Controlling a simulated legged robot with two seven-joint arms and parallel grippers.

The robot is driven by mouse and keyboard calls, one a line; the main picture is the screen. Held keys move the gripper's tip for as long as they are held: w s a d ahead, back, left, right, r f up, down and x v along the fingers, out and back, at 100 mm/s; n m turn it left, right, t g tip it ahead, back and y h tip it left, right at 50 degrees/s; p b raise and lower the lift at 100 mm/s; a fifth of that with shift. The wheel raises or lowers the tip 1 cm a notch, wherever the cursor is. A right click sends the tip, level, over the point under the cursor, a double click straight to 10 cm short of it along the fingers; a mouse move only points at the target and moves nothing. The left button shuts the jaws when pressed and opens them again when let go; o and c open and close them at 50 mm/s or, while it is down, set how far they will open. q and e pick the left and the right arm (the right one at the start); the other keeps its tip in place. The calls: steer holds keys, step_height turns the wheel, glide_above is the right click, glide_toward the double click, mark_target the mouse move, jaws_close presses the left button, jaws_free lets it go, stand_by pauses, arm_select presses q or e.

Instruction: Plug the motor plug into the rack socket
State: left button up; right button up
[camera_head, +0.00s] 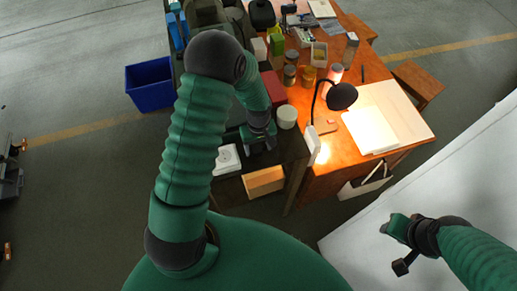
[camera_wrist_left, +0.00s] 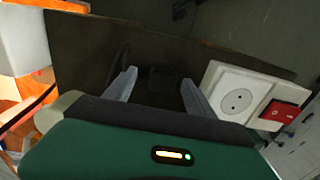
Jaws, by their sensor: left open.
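The rack socket (camera_wrist_left: 237,98) is a white square plate with a round two-hole recess, at the right of the left wrist view. It also shows in the head view (camera_head: 227,158), left of my left gripper (camera_head: 259,140). In the left wrist view my left gripper (camera_wrist_left: 160,78) has its two pale fingers spread apart. A dark block (camera_wrist_left: 163,81), possibly the motor plug, shows dimly between the fingers; I cannot tell whether it touches them. My right gripper (camera_head: 398,228) is at the lower right over a white surface, and its jaws are too small to read.
A red switch (camera_wrist_left: 279,111) adjoins the socket. An open wooden box (camera_head: 264,181) lies below the gripper. A wooden bench (camera_head: 345,160) with a black lamp (camera_head: 342,96), jars and papers stands to the right. A blue bin (camera_head: 150,84) stands on the floor at left.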

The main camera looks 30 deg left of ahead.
arm_select(q)
steer(key=shift+f, duration=0.85)
steer(key=shift+a+f, duration=0.25)
steer(key=shift+a, duration=0.35)
steer(key=shift+c, duration=0.4)
steer(key=shift+d+r, duration=0.1)
steer(key=shift+d, duration=0.35)
steer(key=c, duration=1.2)
steer(key=shift+c, duration=0.4)
arm_select(e)
steer(key=shift+a+r, duration=0.25)
steer(key=shift+r, duration=0.1)
arm_select(q)
steer(key=shift+a, duration=0.15)
arm_select(e)
steer(key=shift+a, duration=0.1)
